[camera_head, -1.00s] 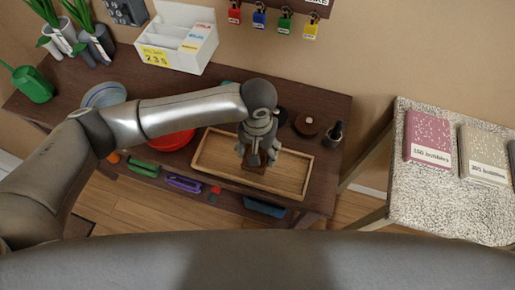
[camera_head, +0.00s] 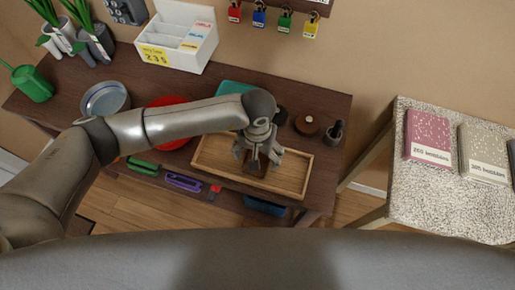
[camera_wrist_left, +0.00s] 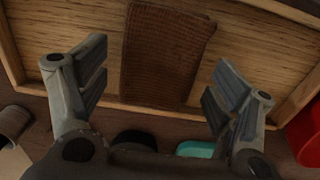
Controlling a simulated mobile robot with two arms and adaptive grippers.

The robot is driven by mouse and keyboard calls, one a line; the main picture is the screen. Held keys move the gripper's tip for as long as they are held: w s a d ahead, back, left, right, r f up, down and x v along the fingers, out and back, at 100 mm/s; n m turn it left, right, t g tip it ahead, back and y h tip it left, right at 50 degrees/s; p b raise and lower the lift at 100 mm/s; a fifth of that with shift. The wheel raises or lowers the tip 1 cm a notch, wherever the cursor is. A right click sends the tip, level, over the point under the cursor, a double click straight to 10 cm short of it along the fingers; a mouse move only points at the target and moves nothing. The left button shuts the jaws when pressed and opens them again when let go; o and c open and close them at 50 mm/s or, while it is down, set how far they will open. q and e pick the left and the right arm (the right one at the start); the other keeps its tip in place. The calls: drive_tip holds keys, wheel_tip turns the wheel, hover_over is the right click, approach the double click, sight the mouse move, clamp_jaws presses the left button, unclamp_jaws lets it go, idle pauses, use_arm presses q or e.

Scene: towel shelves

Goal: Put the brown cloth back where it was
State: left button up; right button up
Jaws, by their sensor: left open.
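The brown cloth (camera_wrist_left: 165,55) lies folded on the floor of a wooden tray (camera_head: 222,167). In the head view a small part of the cloth (camera_head: 256,168) shows below my left gripper (camera_head: 258,160). My left gripper is open above the cloth. In the left wrist view its two fingers (camera_wrist_left: 155,90) are spread on either side of the cloth, apart from it. My right gripper is not in view.
The tray stands on a dark wooden table (camera_head: 325,110). A red dish (camera_head: 170,140), a teal item (camera_head: 236,88), a brown round pot (camera_head: 307,123) and a dark bottle (camera_head: 334,133) are close by. A speckled side table (camera_head: 440,195) stands at the right.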

use_arm(q)
drive_tip(key=shift+r+p, duration=0.35)
drive_tip(key=shift+p, duration=0.1)
wheel_tip(320, 180, up, 12)
drive_tip(key=b, duration=0.3)
drive_tip(key=shift+f, duration=0.15)
